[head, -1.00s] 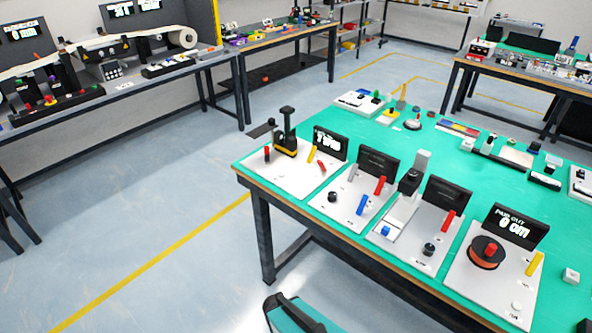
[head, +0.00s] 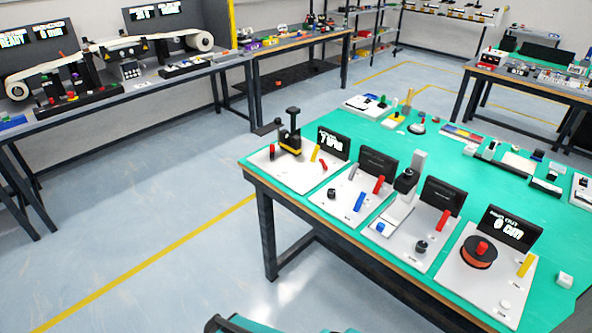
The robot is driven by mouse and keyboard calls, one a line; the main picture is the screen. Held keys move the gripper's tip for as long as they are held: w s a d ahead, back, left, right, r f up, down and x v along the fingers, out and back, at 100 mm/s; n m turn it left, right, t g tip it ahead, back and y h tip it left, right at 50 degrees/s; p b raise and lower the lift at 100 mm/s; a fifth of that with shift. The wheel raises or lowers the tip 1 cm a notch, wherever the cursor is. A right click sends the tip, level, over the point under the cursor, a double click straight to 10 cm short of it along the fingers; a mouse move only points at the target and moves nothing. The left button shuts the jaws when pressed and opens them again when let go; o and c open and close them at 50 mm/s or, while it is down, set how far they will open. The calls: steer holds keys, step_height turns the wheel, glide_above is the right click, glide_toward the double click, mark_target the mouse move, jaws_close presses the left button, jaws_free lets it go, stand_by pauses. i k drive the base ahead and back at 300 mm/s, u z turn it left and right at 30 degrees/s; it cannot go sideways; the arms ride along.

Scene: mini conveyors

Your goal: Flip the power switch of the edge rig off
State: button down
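I cannot tell for sure which station is the edge rig, as the small labels are unreadable. On the left bench stands a rig with a white web (head: 135,45) running between two rolls, under dark displays; one display (head: 40,38) reads READY and a second number. Its front black panel (head: 78,100) carries red, yellow and green knobs. On the green table, several white panels carry coloured levers, including a red lever (head: 379,184), a blue lever (head: 359,201), another red lever (head: 443,219) and a yellow lever (head: 525,265). My gripper is not in view.
The green table (head: 340,150) fills the right side, its near edge close to me. The left bench (head: 60,125) runs along the wall. Open grey floor (head: 130,210) with a yellow line lies between them. Another bench (head: 300,38) and shelves stand behind.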

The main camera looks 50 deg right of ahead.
mark_target(322, 162)
steer(key=u, duration=0.4)
steer(key=k, duration=1.4)
steer(key=z, duration=0.4)
steer(key=i, duration=1)
steer(key=u, duration=0.1)
